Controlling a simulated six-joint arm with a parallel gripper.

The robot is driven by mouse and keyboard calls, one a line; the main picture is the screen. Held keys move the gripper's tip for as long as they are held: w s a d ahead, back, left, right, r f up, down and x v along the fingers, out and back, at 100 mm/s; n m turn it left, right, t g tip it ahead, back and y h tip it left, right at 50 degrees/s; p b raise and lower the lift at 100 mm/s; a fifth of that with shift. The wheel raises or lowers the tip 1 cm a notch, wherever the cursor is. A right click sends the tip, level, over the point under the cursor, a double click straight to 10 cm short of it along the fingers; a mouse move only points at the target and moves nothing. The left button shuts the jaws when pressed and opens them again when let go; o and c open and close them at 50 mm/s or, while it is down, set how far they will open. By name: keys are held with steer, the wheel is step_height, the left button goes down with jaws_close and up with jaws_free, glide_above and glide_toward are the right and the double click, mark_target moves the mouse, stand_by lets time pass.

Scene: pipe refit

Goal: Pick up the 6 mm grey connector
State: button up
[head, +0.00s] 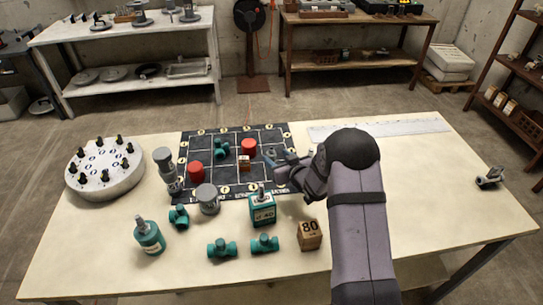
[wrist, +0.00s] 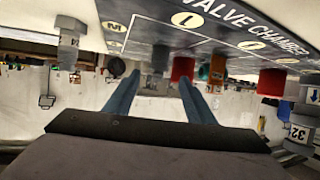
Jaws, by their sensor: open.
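My gripper (head: 275,164) is at the right part of the dark valve-chamber mat (head: 225,185), low over it, with its jaws open and pointing left. In the wrist view its two blue-grey fingers (wrist: 160,80) are apart. A grey piece (wrist: 160,58) shows beyond and between the fingertips, not visibly held. A grey hexagonal connector (wrist: 71,42) with a pale label is left of the fingers, apart from them. A grey piece marked 32 (wrist: 300,130) is at the right. In the head view, grey pieces (head: 165,165) (head: 207,199) stand left of my gripper. I cannot read which one is 6 mm.
Red cylinders (head: 248,147) (head: 195,171), a small brown block (head: 243,163) and a teal fitting (head: 222,150) stand on the mat. A teal box (head: 262,210) and a block marked 80 (head: 310,235) are in front. A white round rack (head: 103,170) is left. The table's right side is mostly clear.

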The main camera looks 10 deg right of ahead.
mark_target(273, 154)
steer(key=shift+w+a+f, duration=0.1)
steer(key=shift+w+f, duration=0.05)
steer(key=shift+w, duration=0.25)
steer(key=shift+p+x, duration=1)
steer(key=shift+x, duration=1.6)
steer(key=shift+f, duration=0.2)
steer(key=shift+c, duration=0.4)
steer(key=c, duration=1.1)
steer(key=shift+r, duration=0.1)
